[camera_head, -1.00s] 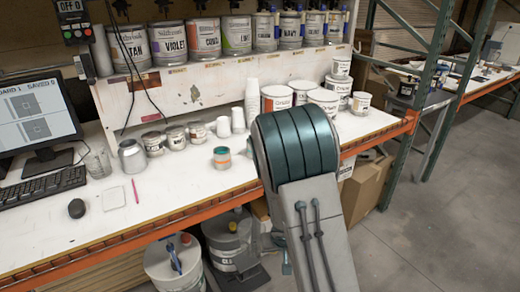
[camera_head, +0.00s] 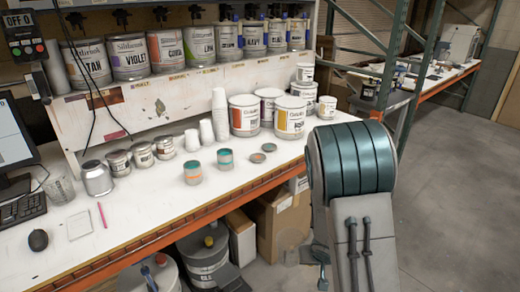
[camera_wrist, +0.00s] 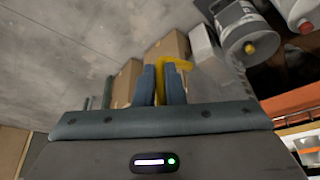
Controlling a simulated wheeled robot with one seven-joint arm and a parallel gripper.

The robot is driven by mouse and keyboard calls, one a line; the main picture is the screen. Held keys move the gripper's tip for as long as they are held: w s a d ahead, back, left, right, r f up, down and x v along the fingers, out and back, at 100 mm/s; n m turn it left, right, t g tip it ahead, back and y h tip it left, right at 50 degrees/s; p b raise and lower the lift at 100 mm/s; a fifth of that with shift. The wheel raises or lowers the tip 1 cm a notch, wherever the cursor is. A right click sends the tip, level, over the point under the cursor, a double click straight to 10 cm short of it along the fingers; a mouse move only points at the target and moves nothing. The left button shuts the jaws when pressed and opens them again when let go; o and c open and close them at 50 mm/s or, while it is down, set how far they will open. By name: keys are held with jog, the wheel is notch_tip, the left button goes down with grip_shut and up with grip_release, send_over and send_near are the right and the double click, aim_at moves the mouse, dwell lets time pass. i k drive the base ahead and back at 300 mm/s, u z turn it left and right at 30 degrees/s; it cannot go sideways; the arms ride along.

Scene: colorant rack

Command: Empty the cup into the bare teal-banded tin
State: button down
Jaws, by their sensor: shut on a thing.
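A faint, translucent round shape, apparently the clear cup (camera_head: 289,246), shows beside my forearm, beyond the bench's front edge. My gripper (camera_wrist: 161,75) has its two blue-grey fingers close together in the wrist view, shut on the cup. The cup's outline is hard to see there. My arm hides most of the gripper in the head view.
Two small discs (camera_head: 263,152) lie right of the tins. White cup stacks (camera_head: 219,113) and large cans (camera_head: 244,117) stand behind. An orange beam (camera_head: 170,222) edges the bench. Buckets (camera_head: 203,258) and boxes (camera_head: 280,220) are below; open floor lies right.

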aim_at(225, 160)
jog(key=z, duration=1)
jog(key=i, duration=1.35)
jog(key=u, duration=2.25)
